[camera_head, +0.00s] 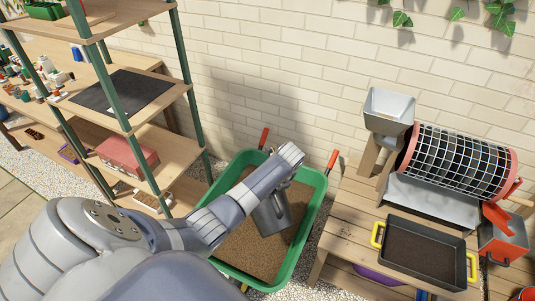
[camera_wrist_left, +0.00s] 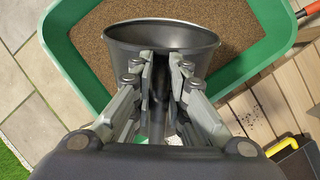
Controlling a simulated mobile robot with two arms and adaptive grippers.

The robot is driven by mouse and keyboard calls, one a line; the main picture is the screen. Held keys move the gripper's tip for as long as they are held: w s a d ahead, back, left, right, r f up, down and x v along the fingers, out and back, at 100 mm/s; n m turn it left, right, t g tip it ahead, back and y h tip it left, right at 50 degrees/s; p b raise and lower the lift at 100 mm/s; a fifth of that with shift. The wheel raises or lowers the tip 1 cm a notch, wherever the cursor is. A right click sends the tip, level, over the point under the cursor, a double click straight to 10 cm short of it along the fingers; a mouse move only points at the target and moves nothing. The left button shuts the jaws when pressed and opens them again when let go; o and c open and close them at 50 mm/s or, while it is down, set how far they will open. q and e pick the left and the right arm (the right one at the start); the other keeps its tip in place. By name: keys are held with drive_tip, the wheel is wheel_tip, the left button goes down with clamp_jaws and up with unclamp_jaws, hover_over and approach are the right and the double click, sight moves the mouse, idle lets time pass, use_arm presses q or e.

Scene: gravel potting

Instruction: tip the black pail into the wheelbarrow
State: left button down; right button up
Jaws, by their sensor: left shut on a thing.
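The black pail (camera_head: 274,213) hangs over the green wheelbarrow (camera_head: 318,182) in the head view, looking dark grey and tilted. The wheelbarrow is filled with brown grainy material (camera_head: 240,250). My left arm reaches in from the lower left, and its wrist covers part of the pail. In the left wrist view, my left gripper (camera_wrist_left: 161,75) is shut on the near side of the pail (camera_wrist_left: 108,62), apparently at its handle. The pail's mouth points away over the wheelbarrow (camera_wrist_left: 66,45). I cannot see what is inside it. My right gripper is not in view.
A slatted wooden bench (camera_head: 340,235) stands right of the wheelbarrow, bearing a black tray with yellow handles (camera_head: 389,261) and a mesh drum (camera_head: 463,160). A wooden shelf with green posts (camera_head: 195,118) stands to the left. A brick wall (camera_head: 300,70) closes the back.

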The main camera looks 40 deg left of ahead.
use_arm(q)
drive_tip(key=s+d+y+b, duration=0.1)
drive_tip(key=d, duration=0.1)
drive_tip(key=s+d+t+y+b, duration=0.1)
drive_tip(key=d, duration=0.2)
drive_tip(key=s+d+r+y+b, duration=0.1)
drive_tip(key=d+y, duration=0.1)
drive_tip(key=shift+d+t, duration=0.2)
drive_tip(key=shift+t, duration=0.2)
drive_tip(key=d+f+y+b, duration=0.1)
drive_tip(key=b, duration=0.1)
drive_tip(key=d+f+t+y+b, duration=0.1)
drive_tip(key=f, duration=0.1)
drive_tip(key=s+d+f+y+b, duration=0.1)
drive_tip(key=y+b, duration=0.1)
drive_tip(key=shift+s+f+t+b, duration=0.1)
drive_tip(key=shift+f+t+b, duration=0.2)
drive_tip(key=s+d+f+t+y+b, duration=0.1)
drive_tip(key=d+f+y+b, duration=0.2)
drive_tip(key=b, duration=0.6)
drive_tip(key=shift+s+d+f+t+y, duration=0.3)
drive_tip(key=shift+f+t+y, duration=0.1)
drive_tip(key=shift+f+y, duration=0.45)
